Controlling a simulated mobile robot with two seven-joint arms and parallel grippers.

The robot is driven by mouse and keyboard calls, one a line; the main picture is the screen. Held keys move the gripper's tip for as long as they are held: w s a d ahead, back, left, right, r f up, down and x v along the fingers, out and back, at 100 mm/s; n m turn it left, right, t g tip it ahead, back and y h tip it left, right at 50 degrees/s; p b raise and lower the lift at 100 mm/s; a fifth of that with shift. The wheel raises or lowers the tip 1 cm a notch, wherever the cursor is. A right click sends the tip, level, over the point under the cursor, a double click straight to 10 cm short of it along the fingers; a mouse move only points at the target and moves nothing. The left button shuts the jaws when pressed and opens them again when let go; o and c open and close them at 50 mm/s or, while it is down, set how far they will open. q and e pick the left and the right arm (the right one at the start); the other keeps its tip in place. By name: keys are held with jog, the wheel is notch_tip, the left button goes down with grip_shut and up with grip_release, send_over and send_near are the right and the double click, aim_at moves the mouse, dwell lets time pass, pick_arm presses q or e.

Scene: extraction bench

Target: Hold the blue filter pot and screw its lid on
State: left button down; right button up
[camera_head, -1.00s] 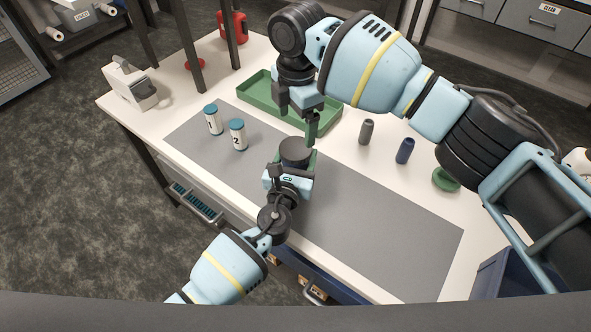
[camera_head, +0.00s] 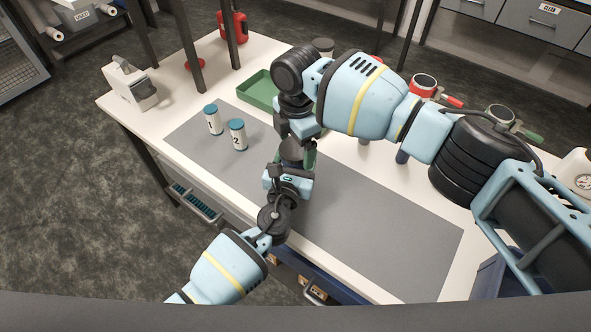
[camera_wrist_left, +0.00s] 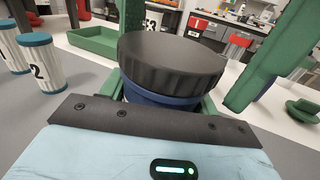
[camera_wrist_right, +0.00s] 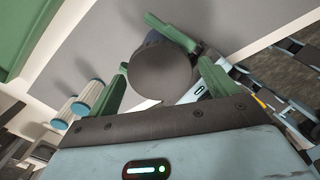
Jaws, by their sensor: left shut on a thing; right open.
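The blue filter pot (camera_wrist_left: 160,98) is held upright in my left gripper (camera_head: 290,172); only a blue band shows below the lid. The black ribbed lid (camera_wrist_left: 170,60) sits on top of the pot. I cannot tell how far its thread is engaged. My right gripper (camera_head: 297,148) points down over the lid, open, with a green finger on either side. In the right wrist view the round lid top (camera_wrist_right: 162,74) lies between these fingers. In the left wrist view both right fingers stand apart from the lid's rim.
Two white canisters with blue caps, numbered 1 (camera_head: 213,122) and 2 (camera_head: 237,137), stand on the grey mat (camera_head: 370,225). A green tray (camera_head: 257,94) lies behind. The mat's right part is clear.

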jog(key=shift+f, duration=0.3)
jog(key=shift+c, duration=0.3)
jog(key=c, duration=0.9)
jog(key=o, duration=1)
jog(key=shift+o, duration=0.2)
jog(key=shift+r, duration=2.25)
jog(key=shift+c, duration=0.4)
notch_tip(320, 180, up, 4)
jog(key=shift+f, duration=0.2)
